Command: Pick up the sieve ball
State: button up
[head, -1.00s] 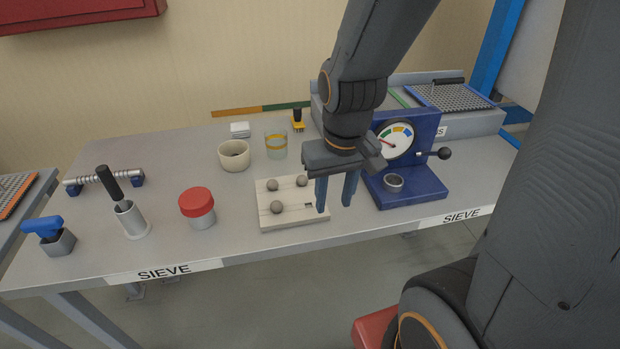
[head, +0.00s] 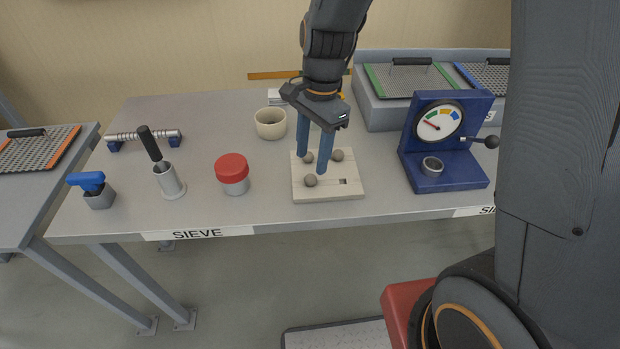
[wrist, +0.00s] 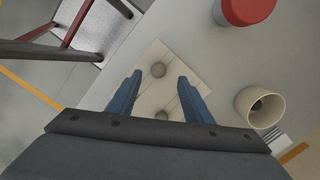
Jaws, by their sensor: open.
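Three small grey balls, any of which may be the sieve ball, sit on a pale wooden board (head: 350,190). In the head view they are the front ball (head: 310,180), the back right ball (head: 337,155) and the back left ball (head: 307,157), which is partly behind my finger. My gripper (head: 312,164) points down over the board's left part, open and empty. In the wrist view one ball (wrist: 158,69) shows between the fingertips and another (wrist: 161,114) lies nearer the palm. The third ball is not visible there. The fingertips' height over the board is unclear.
A red-lidded jar (head: 233,174) and a cream cup (head: 270,123) stand left of the board. A blue gauge stand (head: 440,183) with a small metal cup is to the right. Framed sieves (head: 410,80) lie at the back right. The table's front edge is close to the board.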

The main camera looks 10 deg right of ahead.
aim_at(311, 175)
jog(key=shift+s+a+f+p, duration=0.1)
jog(key=shift+f+p, duration=0.4)
jog(key=shift+f, duration=1)
jog(key=shift+s+a+f+p, duration=0.1)
jog(key=shift+f+p, duration=0.35)
jog(key=shift+f, duration=1)
jog(key=shift+d, duration=0.1)
jog(key=c, duration=1.1)
